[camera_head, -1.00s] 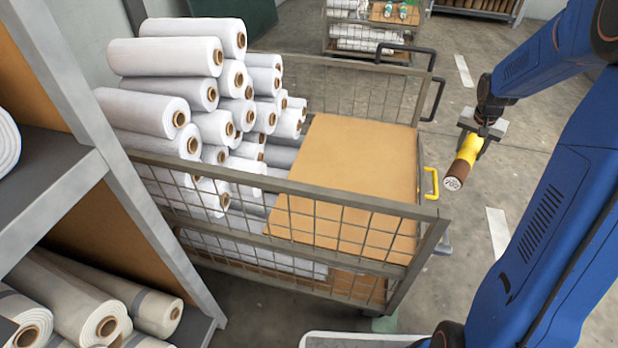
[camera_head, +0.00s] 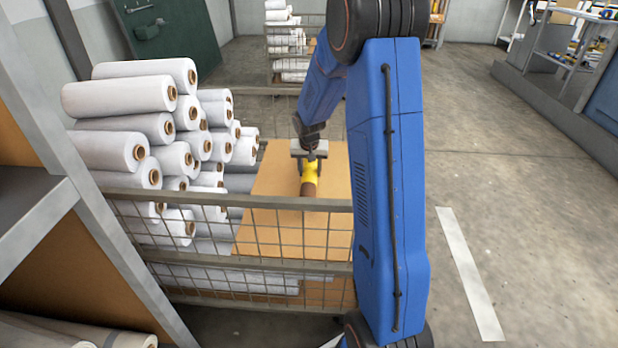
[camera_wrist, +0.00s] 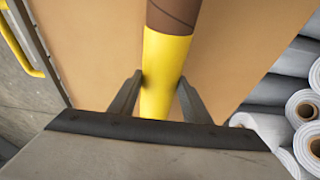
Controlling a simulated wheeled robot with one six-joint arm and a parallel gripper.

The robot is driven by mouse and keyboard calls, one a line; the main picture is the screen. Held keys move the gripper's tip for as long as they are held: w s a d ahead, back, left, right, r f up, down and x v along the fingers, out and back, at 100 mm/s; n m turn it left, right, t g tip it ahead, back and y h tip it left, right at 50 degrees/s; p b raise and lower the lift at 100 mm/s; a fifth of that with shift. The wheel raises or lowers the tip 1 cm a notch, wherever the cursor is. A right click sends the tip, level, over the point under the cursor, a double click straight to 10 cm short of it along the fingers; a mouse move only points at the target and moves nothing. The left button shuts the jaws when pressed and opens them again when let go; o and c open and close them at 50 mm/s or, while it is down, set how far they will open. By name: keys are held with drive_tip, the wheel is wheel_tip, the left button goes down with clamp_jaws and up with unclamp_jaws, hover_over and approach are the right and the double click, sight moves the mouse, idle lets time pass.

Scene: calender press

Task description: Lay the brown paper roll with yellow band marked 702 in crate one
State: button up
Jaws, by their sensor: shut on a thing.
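The brown paper roll (camera_head: 308,188) with a yellow band is in my gripper (camera_head: 309,165), over the brown board (camera_head: 270,215) inside the wire-sided cart. In the wrist view, the jaws of my gripper (camera_wrist: 158,95) are shut on the yellow band, and the brown part of the roll (camera_wrist: 173,14) runs away beyond them. The board (camera_wrist: 230,45) fills the view behind the roll. I cannot tell whether the roll touches the board. No number can be read on the roll, and no crate marking shows.
White rolls (camera_head: 118,97) with brown cores are piled at the left of the cart. The cart's wire side (camera_head: 250,240) stands between my body and the board. A shelf post (camera_head: 110,220) is at the left. Open floor (camera_head: 500,200) lies at the right.

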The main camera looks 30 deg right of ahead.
drive_tip(key=shift+s+x, duration=0.15)
drive_tip(key=shift+x, duration=0.55)
drive_tip(key=shift+s+x, duration=0.15)
drive_tip(key=shift+x, duration=0.55)
drive_tip(key=shift+f, duration=0.2)
drive_tip(key=o, duration=1.4)
